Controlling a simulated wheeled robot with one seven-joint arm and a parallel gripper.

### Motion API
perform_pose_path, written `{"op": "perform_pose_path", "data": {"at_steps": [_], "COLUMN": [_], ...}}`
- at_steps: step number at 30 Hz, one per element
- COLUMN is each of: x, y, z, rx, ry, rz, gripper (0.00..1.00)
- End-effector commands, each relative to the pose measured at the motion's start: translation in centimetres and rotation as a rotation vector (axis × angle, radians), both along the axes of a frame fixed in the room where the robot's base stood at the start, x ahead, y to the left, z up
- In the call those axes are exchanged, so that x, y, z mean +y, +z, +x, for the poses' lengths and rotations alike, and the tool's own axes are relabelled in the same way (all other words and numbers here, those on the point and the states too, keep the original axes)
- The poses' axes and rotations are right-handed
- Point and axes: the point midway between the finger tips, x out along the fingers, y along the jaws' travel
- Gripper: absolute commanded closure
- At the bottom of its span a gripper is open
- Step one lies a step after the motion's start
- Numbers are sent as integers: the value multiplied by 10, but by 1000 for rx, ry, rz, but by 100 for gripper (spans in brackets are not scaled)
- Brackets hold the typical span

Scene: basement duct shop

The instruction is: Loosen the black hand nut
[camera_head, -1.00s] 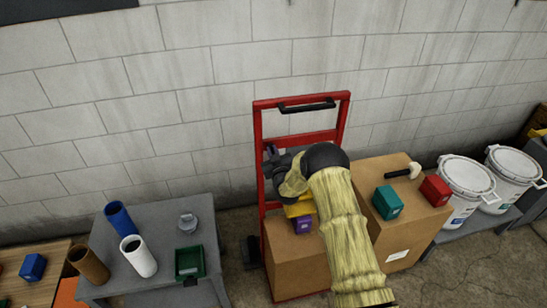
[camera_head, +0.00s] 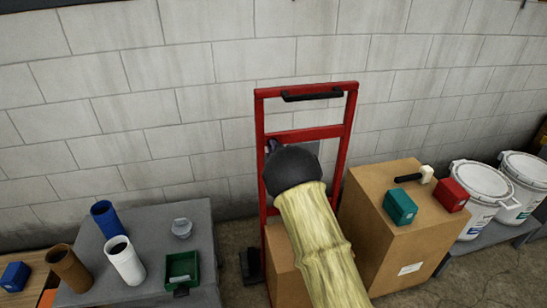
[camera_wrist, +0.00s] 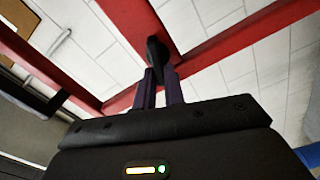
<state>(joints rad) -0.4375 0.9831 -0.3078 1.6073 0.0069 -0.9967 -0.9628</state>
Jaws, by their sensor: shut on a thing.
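The black hand nut (camera_wrist: 156,50) shows in the wrist view as a dark knob against the red frame of the hand truck (camera_head: 304,91). My gripper (camera_wrist: 159,74) is shut on it, with its two dark purple fingers on either side of its lower end.
A cardboard box (camera_head: 375,235) at right carries a teal box (camera_head: 400,207), a red box (camera_head: 450,195) and a black-handled mallet (camera_head: 413,178). White buckets (camera_head: 482,185) stand further right. A grey table (camera_head: 146,226) at left holds tubes and a green tray (camera_head: 182,267).

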Motion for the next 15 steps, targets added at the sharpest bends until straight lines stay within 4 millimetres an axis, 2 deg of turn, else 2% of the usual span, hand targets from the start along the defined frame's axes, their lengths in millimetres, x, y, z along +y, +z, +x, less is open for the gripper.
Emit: {"op": "perform_pose_path", "data": {"at_steps": [1, 9, 15], "x": [2, 2, 2], "y": [-7, -8, -8], "z": [-1, -1, -1], "rx": [-12, -63, -83], "ry": [3, 2, 2], "rz": [-43, -242, -327], "gripper": [100, 100, 100]}}
